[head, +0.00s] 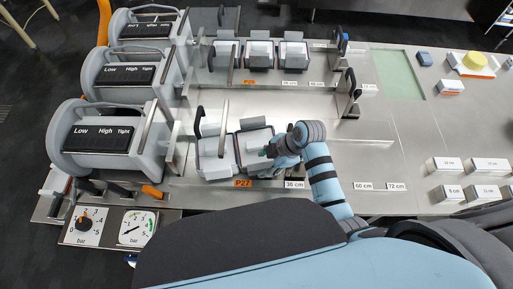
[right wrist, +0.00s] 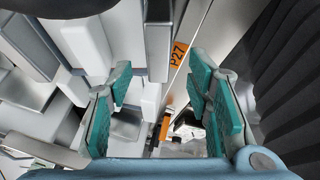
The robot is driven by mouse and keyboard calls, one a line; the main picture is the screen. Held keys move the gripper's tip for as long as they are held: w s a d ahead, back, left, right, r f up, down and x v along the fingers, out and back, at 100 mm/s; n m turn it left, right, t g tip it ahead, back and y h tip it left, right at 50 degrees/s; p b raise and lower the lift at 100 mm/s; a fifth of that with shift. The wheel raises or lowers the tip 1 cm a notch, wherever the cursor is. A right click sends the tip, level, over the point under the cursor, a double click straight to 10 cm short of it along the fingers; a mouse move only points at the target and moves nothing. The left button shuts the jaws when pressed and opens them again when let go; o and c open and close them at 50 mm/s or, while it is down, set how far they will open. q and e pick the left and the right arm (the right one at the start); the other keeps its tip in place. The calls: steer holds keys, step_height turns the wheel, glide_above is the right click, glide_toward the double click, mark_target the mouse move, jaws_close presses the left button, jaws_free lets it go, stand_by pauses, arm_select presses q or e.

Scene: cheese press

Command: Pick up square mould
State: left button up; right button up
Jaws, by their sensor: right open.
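Two square moulds in pale grey and white stand side by side in the P27 row in the head view: a left one (head: 214,165) and a right one (head: 250,157). The right one sits by an orange-edged plate. My right gripper (head: 268,151) is over the right side of that right mould, partly hiding it. In the right wrist view the gripper (right wrist: 158,85) is open, its teal pads apart. White and grey blocks (right wrist: 151,100) show between and beyond the pads; I cannot tell whether any pad touches them. My left gripper is not in view.
Three grey presses (head: 105,135) stand along the left. More moulds (head: 259,54) are in the row behind. An orange P27 label (head: 243,183) marks the front edge. Labelled white blocks (head: 446,164) lie at the right. The steel table (head: 390,135) between is clear.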

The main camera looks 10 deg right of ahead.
mark_target(262, 165)
steer(key=x, duration=0.4)
steer(key=shift+w+d+f+b, duration=0.1)
steer(key=shift+w+d+b, duration=0.1)
steer(key=shift+d+b, duration=0.2)
steer(key=shift+a+f, duration=0.15)
steer(key=shift+f, duration=0.1)
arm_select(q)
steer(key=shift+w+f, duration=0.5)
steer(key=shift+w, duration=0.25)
arm_select(e)
steer(key=shift+s+r, duration=0.1)
steer(key=shift+r, duration=0.05)
steer(key=c, duration=0.3)
jaws_close()
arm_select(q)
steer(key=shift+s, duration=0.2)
arm_select(e)
steer(key=shift+r, duration=0.1)
